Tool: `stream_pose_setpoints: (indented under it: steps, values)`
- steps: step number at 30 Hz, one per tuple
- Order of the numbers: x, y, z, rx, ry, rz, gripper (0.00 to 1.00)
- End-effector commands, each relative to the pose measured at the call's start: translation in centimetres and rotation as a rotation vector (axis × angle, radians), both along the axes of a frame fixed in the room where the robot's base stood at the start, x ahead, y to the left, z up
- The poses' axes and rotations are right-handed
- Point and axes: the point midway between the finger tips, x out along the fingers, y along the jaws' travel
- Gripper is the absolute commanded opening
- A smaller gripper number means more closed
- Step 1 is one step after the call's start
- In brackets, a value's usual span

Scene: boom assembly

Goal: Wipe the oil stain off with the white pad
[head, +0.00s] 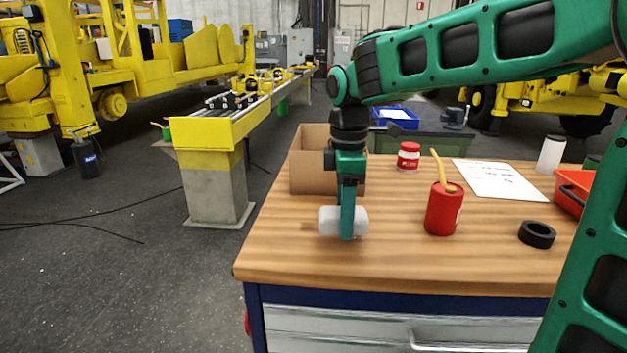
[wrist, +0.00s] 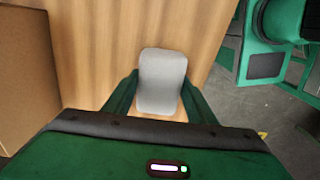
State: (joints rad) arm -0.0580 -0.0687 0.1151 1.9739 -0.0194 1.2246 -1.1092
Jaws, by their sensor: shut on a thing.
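The white pad (head: 329,220) is a rounded pale block held crosswise in my gripper (head: 347,222). In the wrist view the pad (wrist: 162,75) sits between the two green fingers of my gripper (wrist: 160,98), which are shut on it. The pad is low at the left part of the wooden workbench top (head: 400,262); I cannot tell if it touches the wood. A faint darker patch (head: 309,226) shows on the wood just left of the pad, perhaps the oil stain; the pad and fingers may hide part of it. No stain shows clearly in the wrist view.
A cardboard box (head: 308,172) stands just behind the pad. The bench front is clear.

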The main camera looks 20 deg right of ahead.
Motion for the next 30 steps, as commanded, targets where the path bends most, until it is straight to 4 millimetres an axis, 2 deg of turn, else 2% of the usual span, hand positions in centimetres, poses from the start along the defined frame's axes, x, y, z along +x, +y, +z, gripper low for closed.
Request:
stream_pose_setpoints:
  steps: [14, 30]
  values:
    - [0.0, 0.4, 4.1, 0.000, -0.002, 0.006, 0.30]
    - [0.0, 0.7, 4.3, 0.000, -0.001, 0.011, 0.30]
